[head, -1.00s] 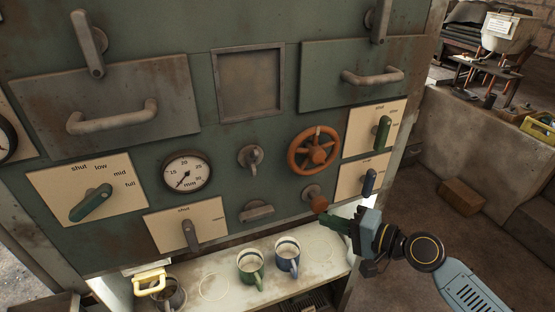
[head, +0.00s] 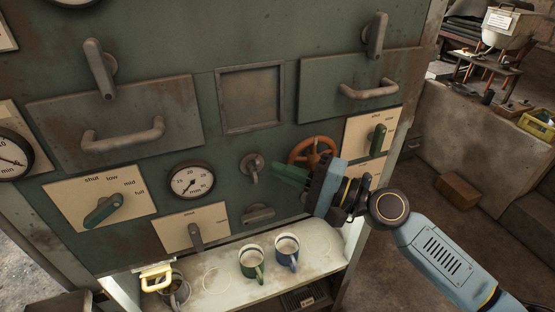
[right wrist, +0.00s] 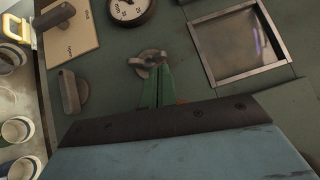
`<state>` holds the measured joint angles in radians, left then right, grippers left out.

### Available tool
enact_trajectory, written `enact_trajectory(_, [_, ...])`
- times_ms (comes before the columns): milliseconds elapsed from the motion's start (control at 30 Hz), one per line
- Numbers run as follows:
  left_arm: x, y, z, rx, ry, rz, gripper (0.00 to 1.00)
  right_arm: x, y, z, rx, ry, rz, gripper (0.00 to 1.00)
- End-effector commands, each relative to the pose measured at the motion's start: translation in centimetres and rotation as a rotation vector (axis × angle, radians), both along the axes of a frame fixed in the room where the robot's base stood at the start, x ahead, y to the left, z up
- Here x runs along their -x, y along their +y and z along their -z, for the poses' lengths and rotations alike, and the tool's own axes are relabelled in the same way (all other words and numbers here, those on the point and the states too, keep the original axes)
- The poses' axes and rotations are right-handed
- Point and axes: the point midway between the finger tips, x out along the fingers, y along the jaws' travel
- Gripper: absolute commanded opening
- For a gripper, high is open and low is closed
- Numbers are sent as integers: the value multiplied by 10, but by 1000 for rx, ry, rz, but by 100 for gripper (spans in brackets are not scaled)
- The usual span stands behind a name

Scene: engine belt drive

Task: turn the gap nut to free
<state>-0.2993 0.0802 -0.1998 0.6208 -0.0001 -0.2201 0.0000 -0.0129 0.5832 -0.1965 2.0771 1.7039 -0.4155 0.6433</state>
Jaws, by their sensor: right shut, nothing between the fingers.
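A small grey winged nut (head: 251,165), which I take as the gap nut, is on the green panel right of the round gauge. One of its arms points down in the head view. The nut also shows in the right wrist view (right wrist: 148,61). My right gripper (head: 277,170) has green fingers, shut and empty, pointing at the nut from the right. In the right wrist view its fingertips (right wrist: 160,68) overlap the nut's edge; I cannot tell whether they touch. No "free" label is readable. My left gripper is not in view.
An orange handwheel (head: 313,150) is partly behind my right gripper. A grey knob (head: 258,214) is below the nut. A green mug (head: 251,262) and a blue mug (head: 287,252) stand on the shelf (head: 216,294) below. A gauge (head: 191,181) is to the left.

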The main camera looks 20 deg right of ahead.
Motion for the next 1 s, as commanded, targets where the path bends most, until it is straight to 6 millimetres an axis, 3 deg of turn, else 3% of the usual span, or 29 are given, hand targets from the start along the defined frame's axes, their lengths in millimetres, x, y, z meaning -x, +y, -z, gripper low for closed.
enact_trajectory(200, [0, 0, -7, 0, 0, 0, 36, -10, 11, -1, 0, 0, 0, 0])
enact_trajectory(1000, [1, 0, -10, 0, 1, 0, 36, -10, 23, -9, -2, -4, -1, 0])
